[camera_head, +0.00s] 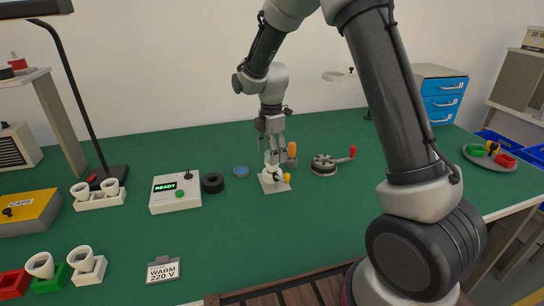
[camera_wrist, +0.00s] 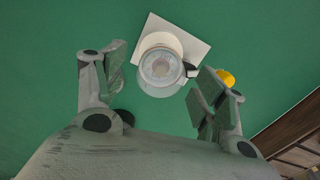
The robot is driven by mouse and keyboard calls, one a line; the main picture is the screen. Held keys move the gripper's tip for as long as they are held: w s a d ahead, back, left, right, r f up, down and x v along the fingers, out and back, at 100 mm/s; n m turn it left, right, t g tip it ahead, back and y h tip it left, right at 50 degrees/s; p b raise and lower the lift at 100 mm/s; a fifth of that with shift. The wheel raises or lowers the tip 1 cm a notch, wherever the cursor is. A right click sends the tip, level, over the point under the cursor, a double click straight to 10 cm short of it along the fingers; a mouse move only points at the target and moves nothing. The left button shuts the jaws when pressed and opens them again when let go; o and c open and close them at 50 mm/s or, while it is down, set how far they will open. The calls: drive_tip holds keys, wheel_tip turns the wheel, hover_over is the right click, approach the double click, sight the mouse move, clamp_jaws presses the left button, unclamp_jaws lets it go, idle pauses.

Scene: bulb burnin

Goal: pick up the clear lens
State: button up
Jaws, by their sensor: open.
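A clear round lens (camera_wrist: 160,68) shows in the wrist view, at a white cup-like holder on a square white plate (camera_wrist: 193,48). A yellow knob (camera_wrist: 226,77) is beside the plate. In the head view the plate (camera_head: 267,186) and its yellow knob (camera_head: 287,177) are under my gripper, which partly hides the lens. My gripper (camera_head: 272,152) points down over the holder. In the wrist view my gripper (camera_wrist: 158,88) is open, one finger at each side of the lens, with nothing held. I cannot tell how high the fingertips are above it.
A small blue-centred disc (camera_head: 241,171) and a black ring (camera_head: 213,183) lie left of the plate. An orange-topped item (camera_head: 292,155) stands close behind it. A round device with a red-handled crank (camera_head: 324,165) is to the right.

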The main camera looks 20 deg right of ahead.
drive_tip(key=shift+f, duration=0.3)
drive_tip(key=c, duration=0.8)
wheel_tip(320, 180, up, 15)
drive_tip(key=shift+f, duration=0.2)
idle(0.3)
